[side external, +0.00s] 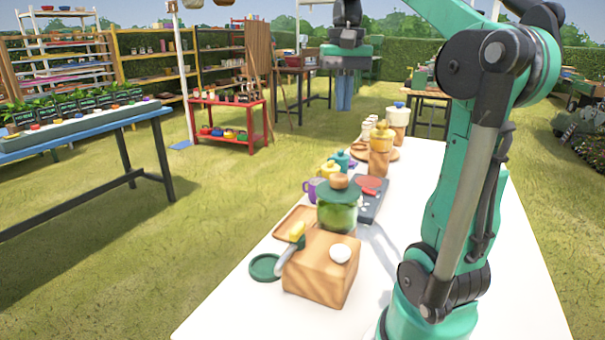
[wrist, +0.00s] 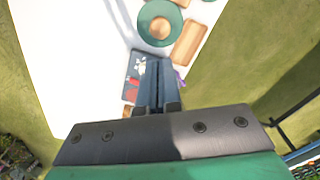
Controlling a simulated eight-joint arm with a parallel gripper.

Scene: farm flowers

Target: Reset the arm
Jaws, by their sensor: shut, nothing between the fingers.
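My gripper (side external: 344,104) hangs high above the far part of the white table (side external: 235,318), its fingers pointing down. In the wrist view my gripper (wrist: 157,66) has its two blue-grey fingers together, with nothing between them. No object touches it. A green pot with a wooden knob (side external: 337,207) stands on the table, well below and nearer the camera. It also shows at the top of the wrist view (wrist: 160,24).
A wooden block (side external: 318,277) with a white egg-like thing (side external: 340,253) stands at the table's near end. A blue bench (side external: 75,135) and red shelf (side external: 230,104) stand apart on grass.

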